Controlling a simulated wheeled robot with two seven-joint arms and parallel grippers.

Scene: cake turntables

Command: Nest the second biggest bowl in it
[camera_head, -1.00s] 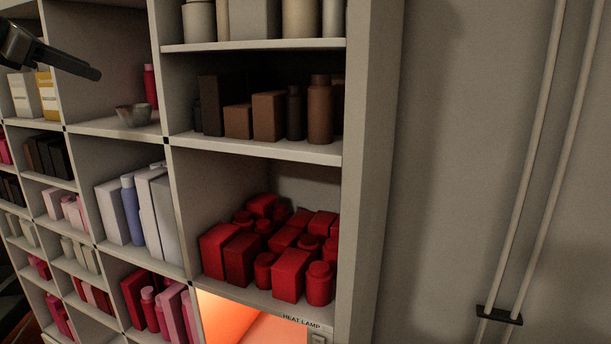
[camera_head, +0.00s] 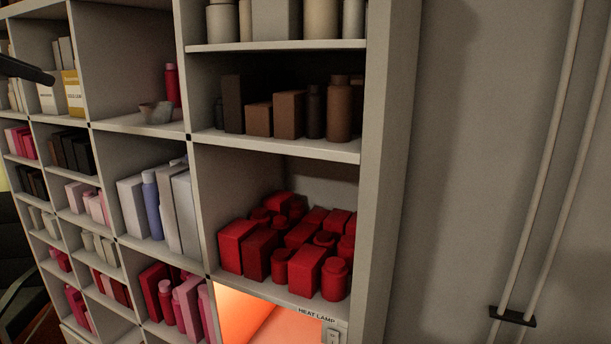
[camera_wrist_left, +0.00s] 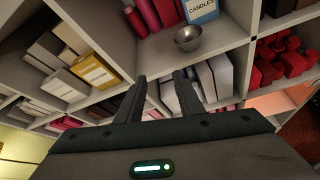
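A small grey metal bowl (camera_head: 158,112) sits on the shelf of a cubby in the head view, near its front right. Its outline suggests more than one rim, but I cannot tell whether bowls are stacked or side by side. In the left wrist view one grey bowl (camera_wrist_left: 187,40) shows beyond my fingertips. My left gripper (camera_wrist_left: 160,76) is open with nothing between its fingers, short of the bowl. In the head view only a dark tip of my left gripper (camera_head: 28,70) shows at the left edge. My right gripper is not in view.
A pink-red bottle (camera_head: 172,86) stands behind the bowl. A blue candles box (camera_wrist_left: 201,10) shows in the wrist view. Cubby walls surround the bowl. Below are white boxes and a blue bottle (camera_head: 151,205); right are red boxes (camera_head: 305,268) above an orange-lit compartment (camera_head: 265,318).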

